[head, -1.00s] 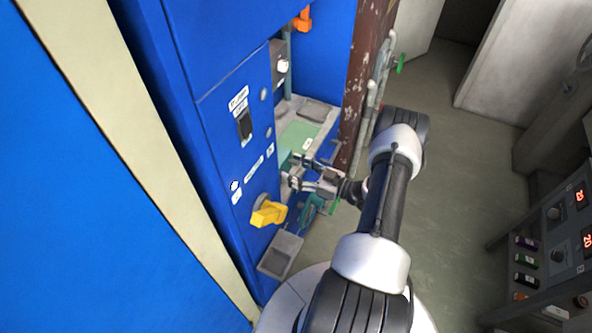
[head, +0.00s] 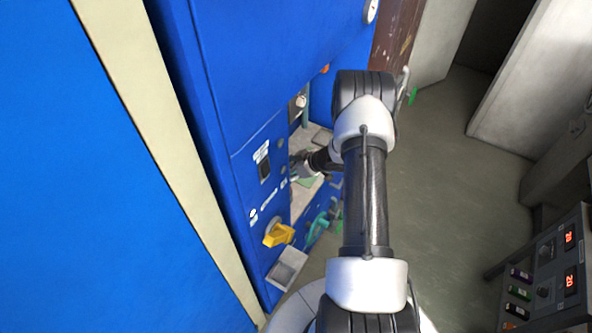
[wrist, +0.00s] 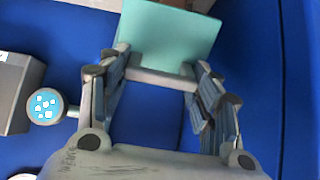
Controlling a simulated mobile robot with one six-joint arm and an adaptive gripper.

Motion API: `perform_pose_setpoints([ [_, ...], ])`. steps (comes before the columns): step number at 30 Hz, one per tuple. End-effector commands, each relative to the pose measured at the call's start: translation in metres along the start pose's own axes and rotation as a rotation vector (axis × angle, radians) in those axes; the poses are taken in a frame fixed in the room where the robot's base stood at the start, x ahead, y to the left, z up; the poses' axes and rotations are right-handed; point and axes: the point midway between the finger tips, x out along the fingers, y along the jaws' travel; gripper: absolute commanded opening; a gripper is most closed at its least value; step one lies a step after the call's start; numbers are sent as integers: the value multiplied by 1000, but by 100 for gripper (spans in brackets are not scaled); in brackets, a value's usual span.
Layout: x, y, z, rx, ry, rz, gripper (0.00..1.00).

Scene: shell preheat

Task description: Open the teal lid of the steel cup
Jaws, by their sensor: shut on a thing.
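The teal lid (wrist: 170,32) is a flat pale-teal plate at the top of the wrist view, with a grey bar along its near edge. My gripper (wrist: 158,74) has a finger on each side of that bar and appears shut on the lid's edge. In the head view my gripper (head: 298,165) is small, inside the recess of the blue cabinet, and partly hidden by the panel edge and my arm. I cannot make out the steel cup in either view; the lid and gripper may hide it.
The blue cabinet (head: 225,90) stands close on the left. A yellow handle (head: 279,234), a teal wheel (head: 317,228) and a grey tray (head: 287,268) stick out below the recess. A round blue-faced part (wrist: 45,105) is left of my gripper. Floor (head: 450,150) is open at right.

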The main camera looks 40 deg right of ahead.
Motion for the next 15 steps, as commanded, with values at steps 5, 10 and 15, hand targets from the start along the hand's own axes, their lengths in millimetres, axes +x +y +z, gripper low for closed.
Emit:
perform_pose_setpoints([
  [5, 8, -1, -32, -2, -27, -3, 15],
  [10, 22, 0, -53, -3, -23, -3, 15],
  [15, 34, 0, -68, -4, -21, -3, 15],
])
